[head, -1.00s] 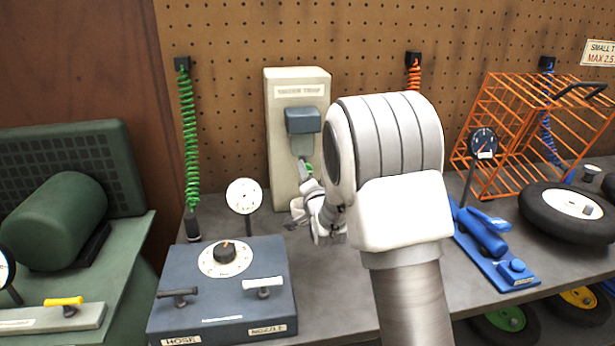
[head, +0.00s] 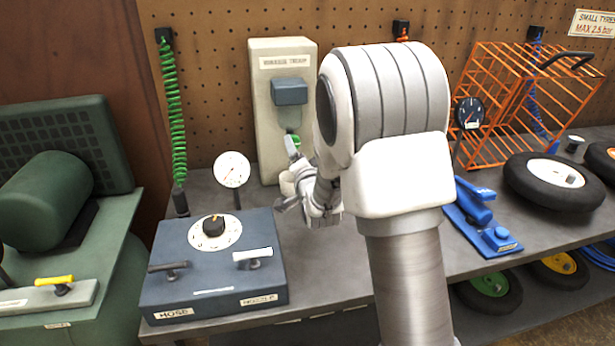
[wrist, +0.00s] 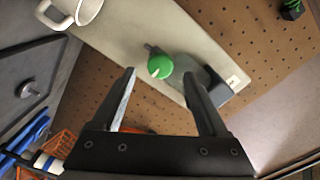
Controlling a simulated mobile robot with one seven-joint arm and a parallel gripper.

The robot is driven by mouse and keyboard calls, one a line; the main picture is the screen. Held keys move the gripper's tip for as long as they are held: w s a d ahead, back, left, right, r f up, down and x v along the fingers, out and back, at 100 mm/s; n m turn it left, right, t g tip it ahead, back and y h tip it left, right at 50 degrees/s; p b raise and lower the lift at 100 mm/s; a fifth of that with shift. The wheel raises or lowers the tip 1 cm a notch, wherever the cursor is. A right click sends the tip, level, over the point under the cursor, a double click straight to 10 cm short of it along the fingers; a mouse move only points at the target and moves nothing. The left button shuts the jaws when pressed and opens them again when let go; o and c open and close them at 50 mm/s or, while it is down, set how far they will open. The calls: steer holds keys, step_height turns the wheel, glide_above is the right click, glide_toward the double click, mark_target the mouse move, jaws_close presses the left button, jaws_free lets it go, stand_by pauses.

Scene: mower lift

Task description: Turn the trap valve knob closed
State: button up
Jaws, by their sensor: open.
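The trap valve knob is round and green with a pale pointer mark. It shows in the wrist view (wrist: 160,65), on a dark stem below the grey block, and in small part in the head view (head: 295,141), beside my gripper. The pale water trap housing (head: 268,125) stands upright against the pegboard. My gripper (wrist: 159,76) is open and empty. In the wrist view the knob appears between and just beyond the two fingertips; I cannot tell whether they touch it. My wrist and forearm hide the area right of the trap in the head view.
A white mug (wrist: 70,12) stands by the trap's base. A blue-grey control box (head: 215,265) and a white gauge (head: 232,170) are to the left. A green coiled hose (head: 172,110) hangs left. A blue tool (head: 480,215) and a tyre (head: 553,182) are right.

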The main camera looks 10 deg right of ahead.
steer(key=s+b, duration=0.2)
steer(key=s, duration=1.2)
steer(key=s+r+n+g, duration=0.2)
steer(key=s+n+g, duration=1)
steer(key=s, duration=1.5)
step_height(320, 180, up, 14)
steer(key=p, duration=1.4)
steer(key=shift+w+m+p, duration=0.3)
steer(key=shift+w+p, duration=0.05)
steer(key=shift+w, duration=0.05)
steer(key=shift+f, duration=0.1)
steer(key=c, duration=0.4)
steer(key=shift+a, duration=0.2)
